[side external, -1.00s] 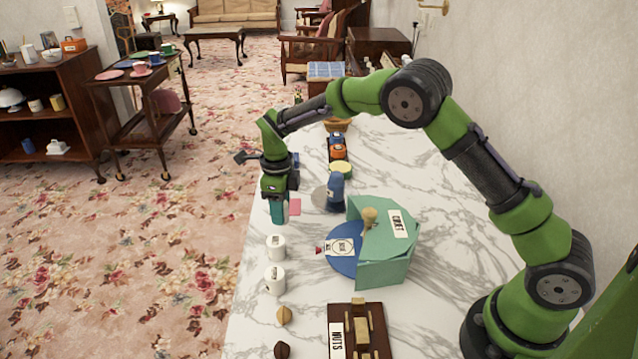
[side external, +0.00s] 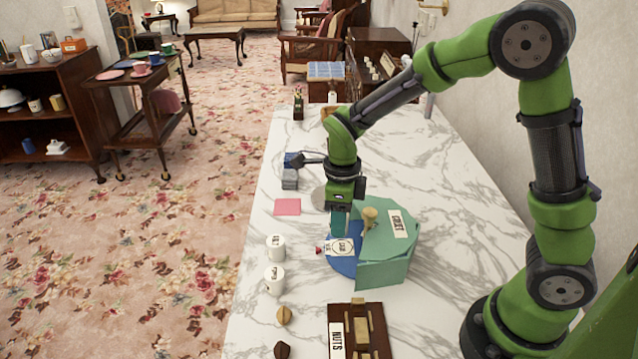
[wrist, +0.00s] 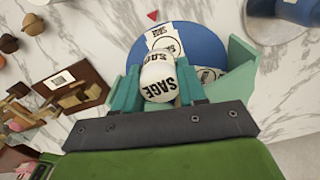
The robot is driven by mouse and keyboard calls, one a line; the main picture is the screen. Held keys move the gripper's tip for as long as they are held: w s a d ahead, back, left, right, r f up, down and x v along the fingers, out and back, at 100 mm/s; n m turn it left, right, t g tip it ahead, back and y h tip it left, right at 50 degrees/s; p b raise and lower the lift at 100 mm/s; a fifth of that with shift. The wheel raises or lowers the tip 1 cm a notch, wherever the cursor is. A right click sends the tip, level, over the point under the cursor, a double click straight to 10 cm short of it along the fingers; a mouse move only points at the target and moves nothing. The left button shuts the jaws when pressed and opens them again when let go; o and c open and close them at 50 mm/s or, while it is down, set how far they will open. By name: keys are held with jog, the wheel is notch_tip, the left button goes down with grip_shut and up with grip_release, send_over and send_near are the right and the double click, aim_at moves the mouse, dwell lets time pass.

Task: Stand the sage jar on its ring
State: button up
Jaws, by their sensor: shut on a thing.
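The sage jar (wrist: 158,84) is white with SAGE in black lettering. It is held between the two teal fingers of my gripper (side external: 340,226), which also shows in the wrist view (wrist: 157,92). Below is a blue disc (side external: 342,264), also in the wrist view (wrist: 203,38), partly inside a green housing. A white card with a printed ring (side external: 340,246) lies on the disc; it shows beyond the jar in the wrist view (wrist: 165,38). I cannot tell the gap between jar and disc.
The green housing (side external: 384,268) with a wooden knob (side external: 369,216) stands close right of my gripper. Two white labelled jars (side external: 276,247) stand to the left. A wooden NUTS tray (side external: 370,312) lies in front. A pink square (side external: 287,207) lies bare at the back left.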

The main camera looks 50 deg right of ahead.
jog(key=r+n, duration=0.2)
jog(key=n, duration=0.2)
jog(key=w+r+n, duration=0.1)
jog(key=r+n, duration=0.1)
jog(key=n, duration=0.2)
jog(key=d+r+n, duration=0.1)
jog(key=r+n, duration=0.1)
jog(key=n, duration=0.2)
jog(key=shift+w+r, duration=0.2)
jog(key=shift+w, duration=0.05)
notch_tip(320, 180, up, 2)
jog(key=n, duration=0.6)
notch_tip(320, 180, up, 4)
jog(key=n, duration=2.2)
send_over(341, 247)
notch_tip(341, 247, down, 17)
jog(key=shift+f, duration=0.2)
jog(key=shift+f, duration=0.1)
jog(key=o, duration=1.1)
